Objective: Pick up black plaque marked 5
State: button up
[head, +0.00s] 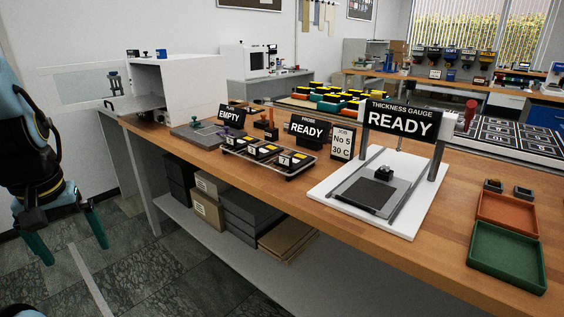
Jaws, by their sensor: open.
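A dark tray (262,170) on the wooden bench holds several small black plaques (266,152) with pale and yellow faces. The one at its right end seems to bear a 7; the other marks are too small to read, so I cannot tell which plaque is marked 5. A white card (342,143) behind the tray reads "No 5" and "30 C". My gripper (68,240) is open and empty at the far left, over the floor, in front of the bench and well apart from the tray.
A READY thickness gauge (407,202) on a white base stands right of the tray. Orange (506,214) and green (506,257) trays lie at the right. A grey plate fixture (198,133) and EMPTY and READY signs stand around the plaque tray. Boxes fill the lower shelf.

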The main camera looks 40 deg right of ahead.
aim_at(242, 142)
jog(key=i+l, duration=0.15)
jog(key=i, duration=0.6)
jog(key=i+l+z, duration=0.1)
jog(key=i, duration=0.65)
jog(key=i+l, duration=0.15)
jog(key=i, duration=0.55)
